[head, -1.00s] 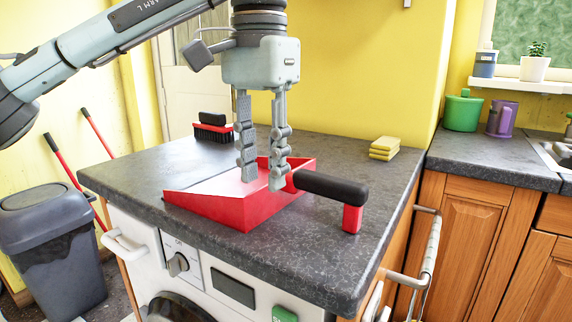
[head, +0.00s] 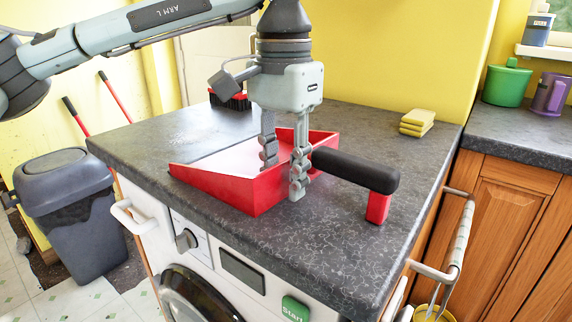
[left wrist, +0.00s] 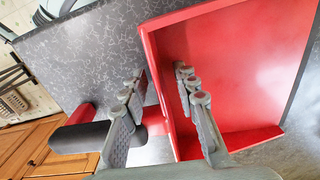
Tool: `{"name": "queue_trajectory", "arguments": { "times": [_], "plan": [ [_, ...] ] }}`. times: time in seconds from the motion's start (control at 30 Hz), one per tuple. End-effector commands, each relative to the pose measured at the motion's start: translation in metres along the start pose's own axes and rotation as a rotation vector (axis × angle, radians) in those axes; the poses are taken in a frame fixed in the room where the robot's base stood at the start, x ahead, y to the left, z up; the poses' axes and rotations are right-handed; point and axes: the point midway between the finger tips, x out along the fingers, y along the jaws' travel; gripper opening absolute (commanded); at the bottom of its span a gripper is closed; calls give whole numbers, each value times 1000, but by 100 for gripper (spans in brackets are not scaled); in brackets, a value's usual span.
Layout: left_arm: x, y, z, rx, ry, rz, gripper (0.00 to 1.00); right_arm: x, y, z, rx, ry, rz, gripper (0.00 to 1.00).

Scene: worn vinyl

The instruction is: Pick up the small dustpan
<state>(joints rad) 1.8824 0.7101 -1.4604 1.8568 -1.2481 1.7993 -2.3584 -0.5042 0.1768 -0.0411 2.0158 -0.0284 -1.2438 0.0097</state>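The red dustpan (head: 225,187) lies on the dark worktop (head: 395,255), its black handle (head: 350,168) pointing right. In the left wrist view the dustpan (left wrist: 240,70) fills the right side, and the handle (left wrist: 78,137) is at lower left. My left gripper (head: 283,180) points down at the dustpan's handle end. Its fingers are apart: one is over the inside of the pan, the other outside the back wall beside the handle's root. In the left wrist view the wall passes between the fingers (left wrist: 160,78), with gaps visible. My right gripper is out of view.
A black and red brush (head: 238,102) stands behind my left gripper, partly hidden. Yellow sponges (head: 417,122) lie at the back right near the wall. The worktop's front right is clear. A grey bin (head: 70,215) stands on the floor at left.

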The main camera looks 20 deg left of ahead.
Motion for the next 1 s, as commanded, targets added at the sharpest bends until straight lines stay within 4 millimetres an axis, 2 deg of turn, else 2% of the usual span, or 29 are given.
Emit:
{"name": "queue_trajectory", "arguments": {
  "times": [0.23,0.47,1.0],
  "plan": [
    [2,0,0,0,1,1,29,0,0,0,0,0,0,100],
    [2,0,0,0,1,1,1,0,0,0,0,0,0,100],
    [-4,0,-1,0,3,0,0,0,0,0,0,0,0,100]
  ]
}}
